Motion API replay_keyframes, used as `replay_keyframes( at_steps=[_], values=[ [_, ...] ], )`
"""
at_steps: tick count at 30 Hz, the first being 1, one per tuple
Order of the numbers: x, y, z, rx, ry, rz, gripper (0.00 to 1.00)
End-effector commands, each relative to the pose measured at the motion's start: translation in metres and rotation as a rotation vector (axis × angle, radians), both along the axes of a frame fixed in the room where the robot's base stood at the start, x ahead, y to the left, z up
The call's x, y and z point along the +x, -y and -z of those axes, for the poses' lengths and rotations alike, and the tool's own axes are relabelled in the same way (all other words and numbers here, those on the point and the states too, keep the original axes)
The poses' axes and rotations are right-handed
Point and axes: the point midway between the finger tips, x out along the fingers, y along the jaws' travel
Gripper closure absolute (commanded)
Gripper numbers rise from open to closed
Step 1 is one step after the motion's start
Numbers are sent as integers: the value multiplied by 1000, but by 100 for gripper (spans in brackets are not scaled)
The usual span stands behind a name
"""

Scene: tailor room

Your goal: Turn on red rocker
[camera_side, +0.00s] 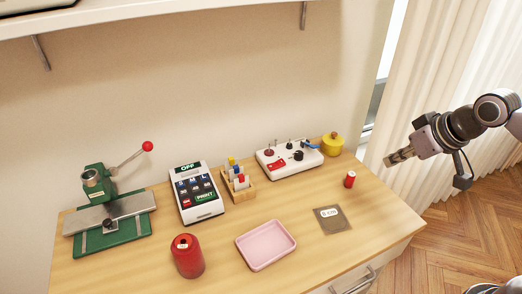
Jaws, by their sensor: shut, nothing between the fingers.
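The red rocker (278,165) is on the front left part of a white control box (297,171) at the back right of the table. Several dark knobs or levers and a blue part are also on the box. The rocker is too small to tell which side is pressed. My gripper (388,162) is shut and empty. It is in the air at the right, beyond the table's right edge and apart from the box, with its fingers pointing left.
A small red spool (350,180) and a yellow pot (332,144) are near the box. A label printer (197,192), wooden rack (238,188), pink tray (242,244), red can (187,257), grey card (331,219) and green press (110,224) share the table (330,254). A shelf (150,8) overhangs.

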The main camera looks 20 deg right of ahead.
Motion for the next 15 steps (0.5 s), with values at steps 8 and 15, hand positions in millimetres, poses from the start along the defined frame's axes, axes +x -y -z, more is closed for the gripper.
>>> replay_keyframes(
  at_steps=[8,15],
  values=[
    [55,-19,-25,-1,-67,-3,100],
    [104,-40,-34,-7,-122,-2,100]
  ],
)
